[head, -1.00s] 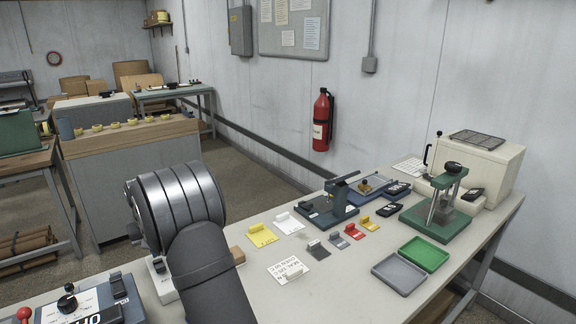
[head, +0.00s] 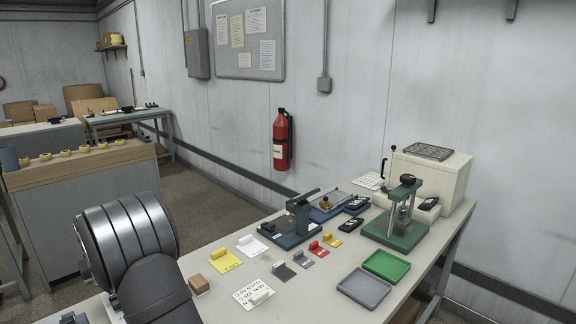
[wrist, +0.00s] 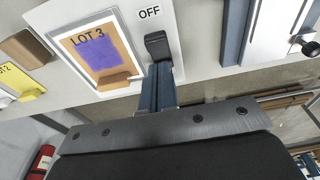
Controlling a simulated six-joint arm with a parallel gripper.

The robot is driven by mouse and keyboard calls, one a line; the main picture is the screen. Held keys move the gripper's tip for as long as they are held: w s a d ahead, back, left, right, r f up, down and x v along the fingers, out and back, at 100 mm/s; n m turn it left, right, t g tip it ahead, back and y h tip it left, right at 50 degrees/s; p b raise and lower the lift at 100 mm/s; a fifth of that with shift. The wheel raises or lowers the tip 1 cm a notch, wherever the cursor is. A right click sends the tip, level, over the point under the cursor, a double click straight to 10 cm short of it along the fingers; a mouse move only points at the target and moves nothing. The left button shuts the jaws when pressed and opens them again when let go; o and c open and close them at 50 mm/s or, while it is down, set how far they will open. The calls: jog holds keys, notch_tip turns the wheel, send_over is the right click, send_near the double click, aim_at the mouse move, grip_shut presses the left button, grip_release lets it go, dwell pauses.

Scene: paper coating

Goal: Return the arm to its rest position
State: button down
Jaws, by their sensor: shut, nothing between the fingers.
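My gripper (wrist: 158,88) shows in the wrist view as two blue-grey fingers together, with nothing between them. Its tips are close to a black switch (wrist: 157,46) under the word OFF on a white panel (wrist: 185,20); I cannot tell whether they touch it. Left of the fingers lies a brown LOT 3 card (wrist: 125,62) with a purple patch, on a white backing. In the head view my dark arm fills the lower left and the gripper is hidden.
The bench (head: 330,235) holds cards and small coloured blocks. A fire extinguisher (head: 282,142) hangs on the wall.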

notch_tip(320, 180, up, 4)
jog(key=shift+f, duration=0.15)
notch_tip(320, 180, down, 7)
jog(key=shift+r, duration=0.1)
notch_tip(320, 180, up, 9)
jog(key=w+d+f+t+y, duration=0.1)
jog(key=w+d+f, duration=0.1)
jog(key=w+d, duration=0.3)
jog(key=shift+w+f, duration=0.35)
jog(key=shift+f, duration=0.05)
